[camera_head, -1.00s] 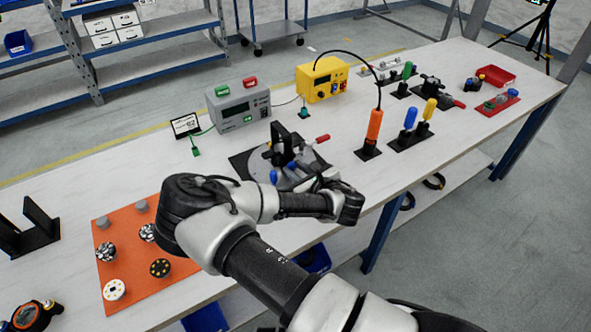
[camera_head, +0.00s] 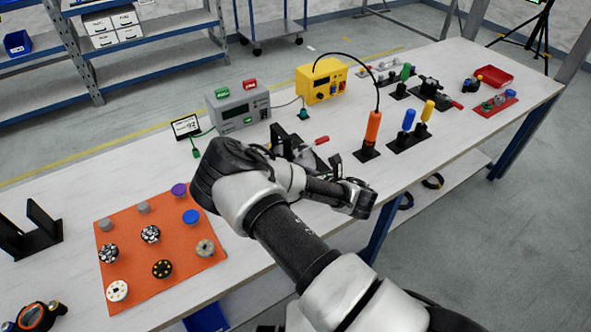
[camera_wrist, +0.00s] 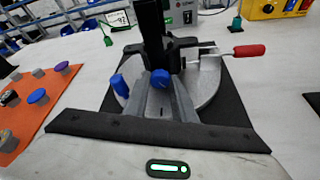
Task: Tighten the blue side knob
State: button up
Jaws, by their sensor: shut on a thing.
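The fixture has a round grey disc (camera_wrist: 207,92) and a black upright post (camera_wrist: 151,30). In the wrist view one blue knob (camera_wrist: 160,77) is at the centre, between the tips of my gripper (camera_wrist: 162,86), whose grey fingers are shut on it. A second blue knob (camera_wrist: 118,85) stands tilted to the left, apart from the fingers. In the head view the fixture (camera_head: 284,142) is partly hidden by my arm, and both knobs and the fingertips are hidden there. I cannot tell how tight the held knob is.
A red-handled clamp (camera_wrist: 249,51) sticks out at the fixture's right. An orange mat (camera_head: 135,225) with several knobs lies to the left. A grey box (camera_head: 240,110) and a yellow device (camera_head: 322,82) stand behind. A cabled orange tool (camera_head: 373,127) stands to the right.

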jog(key=shift+m, duration=0.4)
jog(key=shift+f+y, duration=0.1)
jog(key=shift+y, duration=0.3)
jog(key=o, duration=1.1)
